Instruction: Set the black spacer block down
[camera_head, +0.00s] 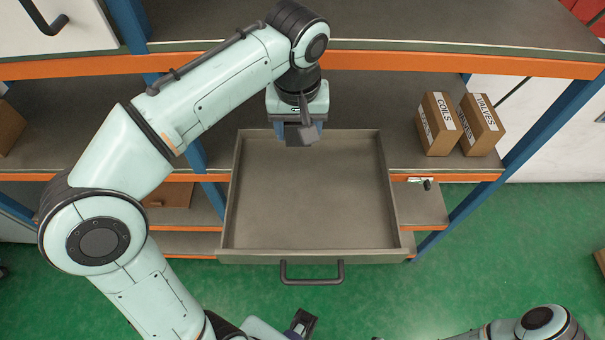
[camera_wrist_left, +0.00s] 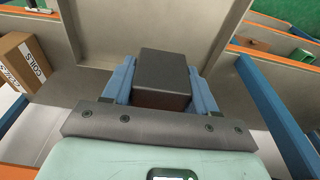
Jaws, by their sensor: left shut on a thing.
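The black spacer block (camera_head: 299,136) is a small dark block at the back of the open drawer (camera_head: 310,256), seen from above. My left gripper (camera_head: 298,129) points down and is shut on it. In the left wrist view the block (camera_wrist_left: 163,72) sits between the two blue fingers of the left gripper (camera_wrist_left: 162,88), with the grey drawer behind it. I cannot tell whether the block's underside touches the drawer floor.
The drawer is otherwise empty and has a dark handle (camera_head: 312,279) at its front. A COILS box (camera_head: 438,125) and a VALVES box (camera_head: 481,125) stand on the shelf to its right. An orange-edged shelf (camera_head: 400,63) runs above. Blue posts (camera_head: 530,135) flank the rack.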

